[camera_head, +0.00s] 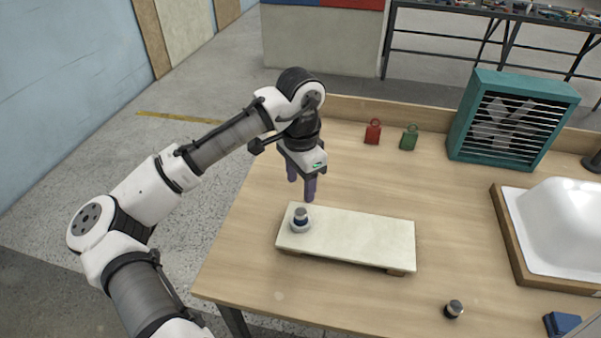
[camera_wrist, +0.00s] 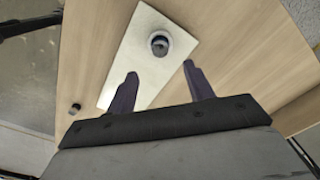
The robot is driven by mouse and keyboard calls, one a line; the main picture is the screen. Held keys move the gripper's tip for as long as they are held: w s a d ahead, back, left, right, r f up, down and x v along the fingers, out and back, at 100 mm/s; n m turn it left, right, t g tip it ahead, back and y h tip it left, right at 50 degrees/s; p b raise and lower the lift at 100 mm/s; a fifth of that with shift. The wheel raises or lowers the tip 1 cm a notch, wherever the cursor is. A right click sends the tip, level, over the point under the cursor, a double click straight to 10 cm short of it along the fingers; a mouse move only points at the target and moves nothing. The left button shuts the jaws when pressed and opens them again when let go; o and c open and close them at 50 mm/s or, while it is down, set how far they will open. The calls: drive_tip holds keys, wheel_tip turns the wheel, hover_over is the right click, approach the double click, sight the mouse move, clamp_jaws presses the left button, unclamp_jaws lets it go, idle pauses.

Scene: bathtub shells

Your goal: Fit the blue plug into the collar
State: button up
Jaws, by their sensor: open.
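In the wrist view the plug (camera_wrist: 159,45) shows as a dark round shape inside the pale collar (camera_wrist: 168,36). My gripper (camera_head: 301,186) is open and empty above and slightly behind them. Its fingers (camera_wrist: 160,70) point down, apart from the plug.
A black plug-like piece with a silver top (camera_head: 453,309) lies in front of the board. A blue block (camera_head: 562,323), white basin (camera_head: 565,230) and teal fan box (camera_head: 512,120) are on the right. Red (camera_head: 373,132) and green (camera_head: 409,138) tags stand behind.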

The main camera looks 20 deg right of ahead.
drive_tip(key=shift+r, duration=1.75)
